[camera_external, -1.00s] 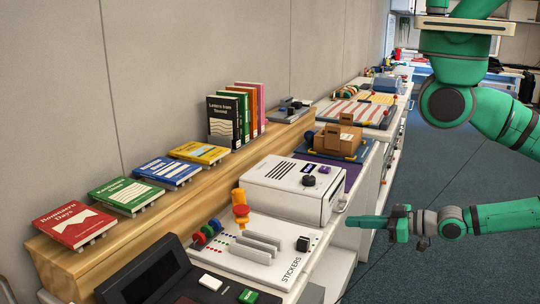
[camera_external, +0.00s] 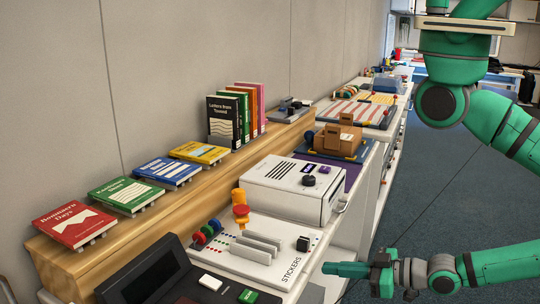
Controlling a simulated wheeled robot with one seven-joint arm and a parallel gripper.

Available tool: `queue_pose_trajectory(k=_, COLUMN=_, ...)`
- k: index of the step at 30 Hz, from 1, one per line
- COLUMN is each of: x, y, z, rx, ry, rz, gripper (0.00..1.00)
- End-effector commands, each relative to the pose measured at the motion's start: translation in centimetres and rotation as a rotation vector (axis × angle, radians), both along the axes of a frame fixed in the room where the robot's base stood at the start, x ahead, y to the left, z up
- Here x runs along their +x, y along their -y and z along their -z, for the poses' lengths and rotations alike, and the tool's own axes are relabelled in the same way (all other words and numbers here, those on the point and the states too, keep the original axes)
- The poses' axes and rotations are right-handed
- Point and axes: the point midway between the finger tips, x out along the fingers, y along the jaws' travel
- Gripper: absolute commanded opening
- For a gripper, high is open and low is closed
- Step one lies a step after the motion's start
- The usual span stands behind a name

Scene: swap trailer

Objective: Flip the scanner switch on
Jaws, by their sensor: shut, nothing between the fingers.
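My gripper (camera_external: 328,268) is shut and empty, pointing left. In the picture its tip is just right of the stickers board's front edge; the height gap is hard to judge. No thing is clearly labelled as a scanner. A dark console (camera_external: 147,281) with a screen stands at the bottom left, partly cut off by the frame. It has a white key (camera_external: 210,282) and a green key (camera_external: 247,296). A small black block (camera_external: 303,244), maybe a switch, sits on the white stickers board (camera_external: 262,273). Whether any switch is on cannot be told.
A white box-shaped machine (camera_external: 290,190) with a dark knob stands behind the stickers board. Upright books (camera_external: 222,122) and several flat books stand on a wooden ledge (camera_external: 60,262) along the wall. The blue floor (camera_external: 440,190) is open at right.

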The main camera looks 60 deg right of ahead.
Motion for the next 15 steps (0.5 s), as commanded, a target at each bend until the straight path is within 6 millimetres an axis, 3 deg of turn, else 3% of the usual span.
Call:
queue_pose_trajectory(k=3, x=1.8, y=-5.0, z=-1.4, rx=0.004, ry=0.033, rz=-0.012, gripper=0.00)
queue_pose_trajectory(k=9, x=4.8, y=-11.5, z=-4.6, rx=-0.002, ry=0.095, rz=-0.037, gripper=0.00)
queue_pose_trajectory(k=12, x=6.5, y=-14.2, z=-6.5, rx=-0.008, ry=0.130, rz=-0.045, gripper=0.00)
queue_pose_trajectory(k=15, x=7.9, y=-15.4, z=-6.9, rx=0.006, ry=0.125, rz=-0.015, gripper=0.00)
